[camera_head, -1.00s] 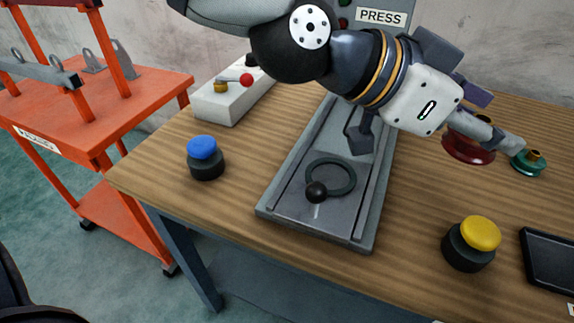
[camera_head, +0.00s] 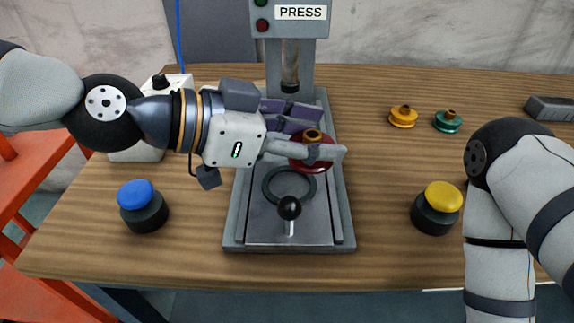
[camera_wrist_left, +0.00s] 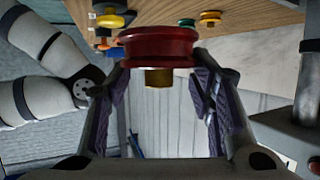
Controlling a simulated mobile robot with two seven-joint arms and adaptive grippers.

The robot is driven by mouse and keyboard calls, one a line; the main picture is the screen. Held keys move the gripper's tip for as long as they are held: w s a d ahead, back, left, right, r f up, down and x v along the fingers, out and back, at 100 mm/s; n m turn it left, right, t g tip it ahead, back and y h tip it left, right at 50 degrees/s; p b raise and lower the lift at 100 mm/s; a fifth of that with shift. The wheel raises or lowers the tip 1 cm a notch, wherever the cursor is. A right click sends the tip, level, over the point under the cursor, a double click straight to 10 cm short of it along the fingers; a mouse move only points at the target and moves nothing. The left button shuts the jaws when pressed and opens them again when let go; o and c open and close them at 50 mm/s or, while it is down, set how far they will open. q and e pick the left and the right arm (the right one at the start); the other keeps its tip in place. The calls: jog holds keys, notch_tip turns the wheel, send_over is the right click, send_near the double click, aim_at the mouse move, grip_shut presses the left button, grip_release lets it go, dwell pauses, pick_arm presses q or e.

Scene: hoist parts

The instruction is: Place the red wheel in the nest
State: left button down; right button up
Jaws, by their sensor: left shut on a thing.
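The red wheel (camera_head: 318,167) with a brass hub is held in my left gripper (camera_head: 318,138), which is shut on it. The wheel is above the grey press slide (camera_head: 235,232), just behind the nest (camera_head: 270,192), a dark ring on the slide. The nest is empty. In the left wrist view the red wheel (camera_wrist_left: 158,48) sits between the two fingers, its brass hub showing. The fingers cover part of the wheel in the head view. My right arm is in at the right, but its gripper is not in view.
A black ball handle (camera_head: 289,207) stands at the slide's front, close to the nest. The press (camera_head: 290,30) rises behind. A blue button (camera_head: 136,194) and a yellow button (camera_head: 444,197) flank the slide. A yellow wheel (camera_head: 403,116) and a green wheel (camera_head: 447,121) stand at the back right.

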aim_at(289, 186)
pick_arm(q)
jog(key=f, duration=0.1)
jog(key=w+a+f, duration=0.1)
jog(key=a+f, duration=0.1)
jog(key=f, duration=0.1)
jog(key=shift+w+a+b, duration=0.1)
jog(key=shift+w+b, duration=0.2)
jog(key=shift+w, duration=0.1)
jog(key=shift+w+a+f+b, duration=0.1)
jog(key=shift+a+f+b, duration=0.05)
jog(key=shift+f, duration=0.75)
jog(key=shift+w+a+f+b, duration=0.1)
jog(key=shift+a+f+b, duration=0.05)
jog(key=shift+f, duration=0.75)
pick_arm(e)
jog(key=shift+s+f+g, duration=0.4)
jog(key=shift+s+f, duration=0.65)
pick_arm(q)
jog(key=shift+f, duration=0.15)
jog(key=c, duration=0.7)
grip_release()
jog(key=shift+c, duration=0.2)
pick_arm(e)
jog(key=shift+s+f, duration=0.1)
